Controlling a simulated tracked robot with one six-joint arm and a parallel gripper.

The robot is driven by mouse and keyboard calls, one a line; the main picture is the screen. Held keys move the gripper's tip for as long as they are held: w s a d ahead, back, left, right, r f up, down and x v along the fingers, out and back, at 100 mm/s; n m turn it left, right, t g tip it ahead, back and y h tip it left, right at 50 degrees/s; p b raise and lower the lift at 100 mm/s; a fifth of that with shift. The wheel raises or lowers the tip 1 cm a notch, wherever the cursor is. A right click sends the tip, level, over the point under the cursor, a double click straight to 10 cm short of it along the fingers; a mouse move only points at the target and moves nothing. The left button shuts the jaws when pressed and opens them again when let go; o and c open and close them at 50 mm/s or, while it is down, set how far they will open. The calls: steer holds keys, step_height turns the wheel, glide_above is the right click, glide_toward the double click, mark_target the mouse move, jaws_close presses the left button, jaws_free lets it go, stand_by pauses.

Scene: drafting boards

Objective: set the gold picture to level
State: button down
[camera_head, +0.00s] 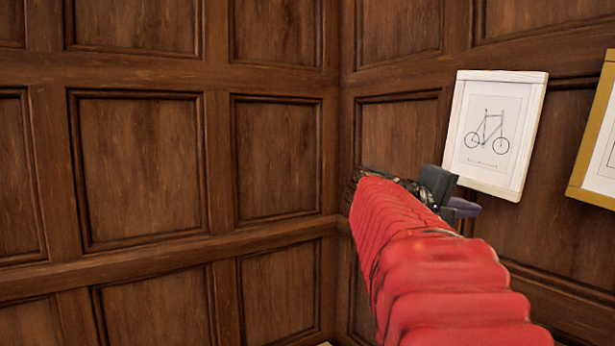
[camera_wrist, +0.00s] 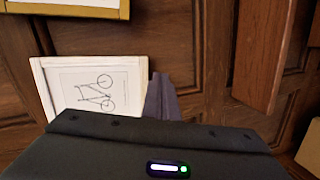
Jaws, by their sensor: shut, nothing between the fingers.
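The gold picture (camera_head: 582,160) hangs on the right wall in the head view, mostly cut off by the right edge. Its visible left side leans, top to the right. In the wrist view only its lower gold edge (camera_wrist: 75,12) shows at the top left. My gripper (camera_head: 466,207) is shut and empty, at the end of my red-sleeved arm, below the white-framed picture and left of the gold one. In the wrist view my gripper's fingers (camera_wrist: 164,98) appear together, just right of the white-framed picture and apart from the gold frame.
A white-framed bicycle picture (camera_head: 495,133) hangs left of the gold one, and in the wrist view it (camera_wrist: 92,88) is beside my fingers. Dark wood panelling (camera_head: 150,165) with raised mouldings covers both walls, meeting at a corner left of my gripper.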

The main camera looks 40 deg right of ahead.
steer(key=s+d+r+m+g+h, duration=0.1)
steer(key=s+d+r+g, duration=0.1)
steer(key=s+d+r, duration=0.2)
steer(key=shift+d+r+g, duration=0.4)
steer(key=shift+d+r, duration=0.1)
steer(key=shift+r, duration=0.3)
steer(key=s+d, duration=0.2)
steer(key=d, duration=0.1)
steer(key=s+d, duration=0.2)
steer(key=d, duration=0.1)
steer(key=s+d+f, duration=0.1)
steer(key=s+d, duration=0.2)
steer(key=shift+s+f, duration=0.1)
steer(key=shift+s+a+f+n+h, duration=0.15)
steer(key=shift+s+f+n, duration=0.25)
steer(key=shift+s, duration=0.25)
steer(key=shift+s+d+f+n+h, duration=0.1)
steer(key=shift+s+f+n, duration=0.15)
steer(key=shift+s+f, duration=0.3)
steer(key=shift+s+a+f+n+h, duration=0.15)
steer(key=shift+s+f+n, duration=0.2)
steer(key=shift+s, duration=0.4)
steer(key=shift+w, duration=0.1)
